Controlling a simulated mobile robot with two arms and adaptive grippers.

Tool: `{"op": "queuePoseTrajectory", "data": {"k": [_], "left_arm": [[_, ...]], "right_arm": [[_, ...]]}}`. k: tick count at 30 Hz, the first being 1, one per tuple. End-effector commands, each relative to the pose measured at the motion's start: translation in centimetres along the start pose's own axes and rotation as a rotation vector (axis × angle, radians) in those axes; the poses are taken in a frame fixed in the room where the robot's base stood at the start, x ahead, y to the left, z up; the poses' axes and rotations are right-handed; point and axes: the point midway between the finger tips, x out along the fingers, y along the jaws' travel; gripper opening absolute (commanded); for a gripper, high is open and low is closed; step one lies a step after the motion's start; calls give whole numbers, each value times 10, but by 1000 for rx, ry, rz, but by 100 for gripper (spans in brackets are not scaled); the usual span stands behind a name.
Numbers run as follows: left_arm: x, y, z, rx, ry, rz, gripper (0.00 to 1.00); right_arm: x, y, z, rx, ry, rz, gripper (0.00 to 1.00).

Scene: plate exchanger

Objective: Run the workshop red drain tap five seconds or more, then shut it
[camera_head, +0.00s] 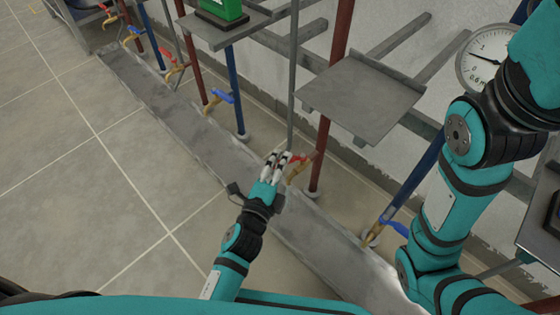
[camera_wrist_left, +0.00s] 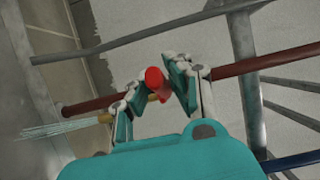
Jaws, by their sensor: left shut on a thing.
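The red drain tap (camera_head: 301,161) sits low on a dark red pipe above the grey floor channel. My left gripper (camera_head: 277,160) is at this tap. In the left wrist view, the fingers of my left gripper (camera_wrist_left: 170,85) are shut on the red handle (camera_wrist_left: 155,79). The brass spout (camera_wrist_left: 105,118) shows left of the fingers, and thin pale streaks of water (camera_wrist_left: 55,130) come out of it. In the head view the stream cannot be made out. My right arm is at the right, but its gripper is out of view.
The grey channel (camera_head: 325,250) runs along the wall under the taps. A blue tap (camera_head: 393,226) is at the right, and another blue tap (camera_head: 219,97) and a red tap (camera_head: 174,68) are farther left. A grey shelf plate (camera_head: 360,95) juts out above. A gauge (camera_head: 484,60) hangs at the right.

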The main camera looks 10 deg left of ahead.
Motion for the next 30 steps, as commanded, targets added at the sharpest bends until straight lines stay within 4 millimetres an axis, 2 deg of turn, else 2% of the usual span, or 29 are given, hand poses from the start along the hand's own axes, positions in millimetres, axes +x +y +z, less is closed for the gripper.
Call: {"op": "queuePoseTrajectory", "data": {"k": [1, 6, 13, 17, 20, 30], "left_arm": [[0, -2, -3, -1, 7, -5, 18], [0, -1, -2, -1, 5, -3, 38], [0, 0, -1, -1, 3, -1, 38], [-8, 1, -1, -1, 2, 1, 38], [-24, 1, -1, -2, 2, 2, 38], [-94, 1, -2, -3, 3, 2, 38]], "right_arm": [[0, 0, 0, 0, 0, 0, 47], [0, 0, 0, 0, 0, 0, 47], [0, 0, -1, -1, 2, -2, 47], [0, 0, -1, -1, 2, -2, 47], [0, 0, -1, -1, 1, -1, 47], [0, 0, 0, 0, 0, -1, 47]]}}
